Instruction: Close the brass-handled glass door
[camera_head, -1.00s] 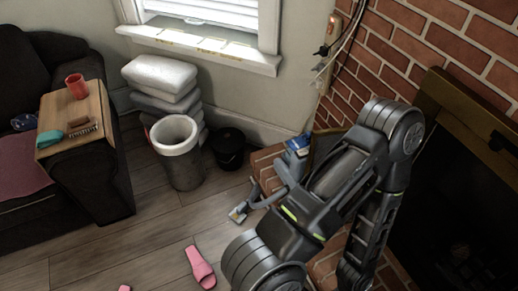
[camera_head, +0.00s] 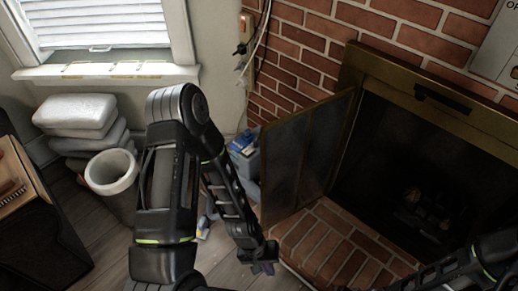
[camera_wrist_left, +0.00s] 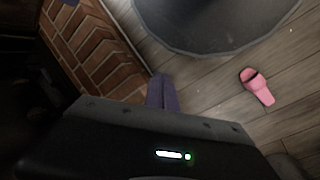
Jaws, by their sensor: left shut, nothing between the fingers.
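The glass door (camera_head: 305,155) stands swung open at the left side of the fireplace, with dark panes and a thin brass-coloured edge. I cannot make out its handle. The fireplace's brass frame (camera_head: 400,88) surrounds a dark opening (camera_head: 400,170). My left gripper (camera_head: 262,267) is shut and empty, low in front of the brick hearth, below the door's lower left corner and apart from it. Its closed fingers (camera_wrist_left: 163,92) also show in the left wrist view, with brick and wood floor beyond. Only part of my right arm shows at the lower right; its gripper is out of frame.
The brick hearth (camera_head: 325,245) juts out below the door. A blue-topped item (camera_head: 243,145) stands by the door's outer edge. A bin (camera_head: 112,180) and stacked cushions (camera_head: 80,120) are at left. A pink slipper (camera_wrist_left: 257,86) lies on the floor.

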